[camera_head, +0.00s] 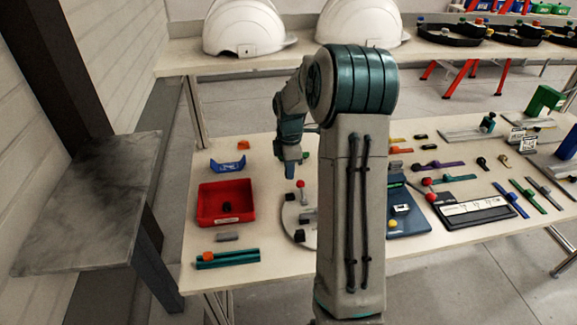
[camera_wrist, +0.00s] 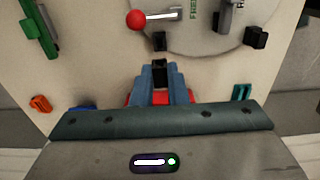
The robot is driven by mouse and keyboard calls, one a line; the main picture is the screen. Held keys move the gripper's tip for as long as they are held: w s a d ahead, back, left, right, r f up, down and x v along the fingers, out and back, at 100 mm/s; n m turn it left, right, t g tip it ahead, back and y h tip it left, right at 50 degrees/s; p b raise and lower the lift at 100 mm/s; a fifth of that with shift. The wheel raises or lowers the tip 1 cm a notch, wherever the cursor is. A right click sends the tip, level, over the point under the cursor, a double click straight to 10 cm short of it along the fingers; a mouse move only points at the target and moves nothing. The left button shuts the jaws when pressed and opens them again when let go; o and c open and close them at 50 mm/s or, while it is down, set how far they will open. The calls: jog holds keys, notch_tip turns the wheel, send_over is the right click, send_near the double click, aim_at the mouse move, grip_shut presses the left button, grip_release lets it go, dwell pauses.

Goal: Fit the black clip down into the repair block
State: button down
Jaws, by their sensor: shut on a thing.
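My gripper (camera_head: 291,172) hangs over the table between the red tray and the round light plate. In the wrist view its blue-grey fingers (camera_wrist: 161,84) are shut on the black clip (camera_wrist: 161,70), which shows between the fingertips. The clip cannot be made out in the head view. A small black block (camera_wrist: 159,41) sits just beyond the clip, at the rim of the round plate; it may be the repair block, but I cannot tell for sure. A gap shows between clip and block in the picture; the height between them is unclear.
The round plate (camera_wrist: 205,38) carries a red-knobbed lever (camera_wrist: 137,19) and another black block (camera_wrist: 256,38). The red tray (camera_head: 225,219) stands left, holding a small dark piece. A blue holder (camera_head: 228,165) and teal bars (camera_head: 227,259) lie near. White helmet shells (camera_head: 243,28) stand behind.

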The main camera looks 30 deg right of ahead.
jog(key=shift+d+f, duration=0.1)
jog(key=shift+f, duration=0.15)
jog(key=shift+f+b, duration=1.7)
jog(key=shift+f, duration=1)
jog(key=shift+f+b, duration=0.45)
jog(key=shift+f, duration=0.75)
jog(key=c, duration=1.3)
grip_release()
jog(key=shift+c, duration=0.2)
jog(key=shift+r, duration=0.1)
notch_tip(320, 180, up, 14)
jog(key=shift+f, duration=0.15)
